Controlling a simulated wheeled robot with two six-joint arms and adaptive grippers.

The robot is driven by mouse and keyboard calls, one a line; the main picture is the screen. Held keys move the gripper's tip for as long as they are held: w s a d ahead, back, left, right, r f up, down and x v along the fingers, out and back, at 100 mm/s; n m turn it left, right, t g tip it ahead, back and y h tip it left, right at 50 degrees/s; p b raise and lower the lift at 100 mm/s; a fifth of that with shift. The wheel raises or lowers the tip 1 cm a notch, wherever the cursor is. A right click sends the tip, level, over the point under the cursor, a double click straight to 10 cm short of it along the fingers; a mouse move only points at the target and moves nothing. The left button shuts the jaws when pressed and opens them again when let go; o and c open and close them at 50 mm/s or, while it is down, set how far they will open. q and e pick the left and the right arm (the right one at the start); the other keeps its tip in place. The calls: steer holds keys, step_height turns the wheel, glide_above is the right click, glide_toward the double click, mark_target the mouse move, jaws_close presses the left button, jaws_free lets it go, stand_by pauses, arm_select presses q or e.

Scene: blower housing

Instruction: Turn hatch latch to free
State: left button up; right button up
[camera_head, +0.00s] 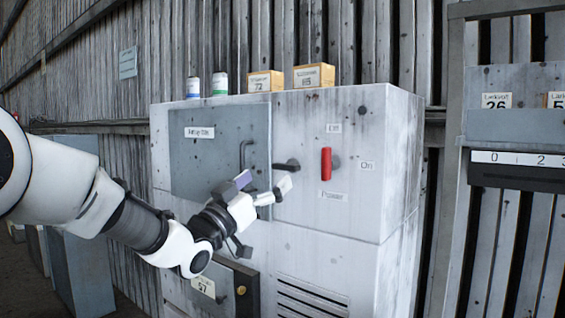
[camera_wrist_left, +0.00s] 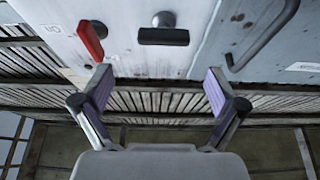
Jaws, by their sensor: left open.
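The hatch (camera_head: 212,160) is a grey panel on the upper left of the pale housing (camera_head: 345,215) and looks closed. Its dark bar handle (camera_head: 245,153) is near its right edge. The hatch latch (camera_head: 287,165) is a dark knob with a short bar lying roughly level, just right of the hatch. In the left wrist view, which is turned over, the latch (camera_wrist_left: 163,36) shows beyond the fingers, between the red lever and the hatch. My left gripper (camera_head: 263,190) is open and empty, just below the latch; contact is not visible. My right gripper is not in view.
A red power lever (camera_head: 326,163) with on and off labels sits right of the latch. A small lower door (camera_head: 228,288) stands below my left gripper. Two boxes (camera_head: 314,75) and two bottles (camera_head: 220,84) stand on top. A shelf rack (camera_head: 510,125) is at right.

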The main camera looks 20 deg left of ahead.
mark_target(282, 169)
arm_select(q)
steer(key=p+x, duration=0.1)
steer(key=x, duration=0.1)
steer(key=f+p+x, duration=0.1)
steer(key=x, duration=0.2)
steer(key=w+p+x, duration=0.1)
steer(key=x, duration=0.2)
steer(key=shift+s+a+f+p, duration=0.1)
steer(key=shift+a+f+p, duration=0.05)
steer(key=shift+a+p, duration=0.25)
steer(key=shift+s+d, duration=0.3)
steer(key=shift+s, duration=0.15)
steer(key=shift+w+a, duration=0.1)
steer(key=shift+w, duration=0.05)
steer(key=c, duration=1.1)
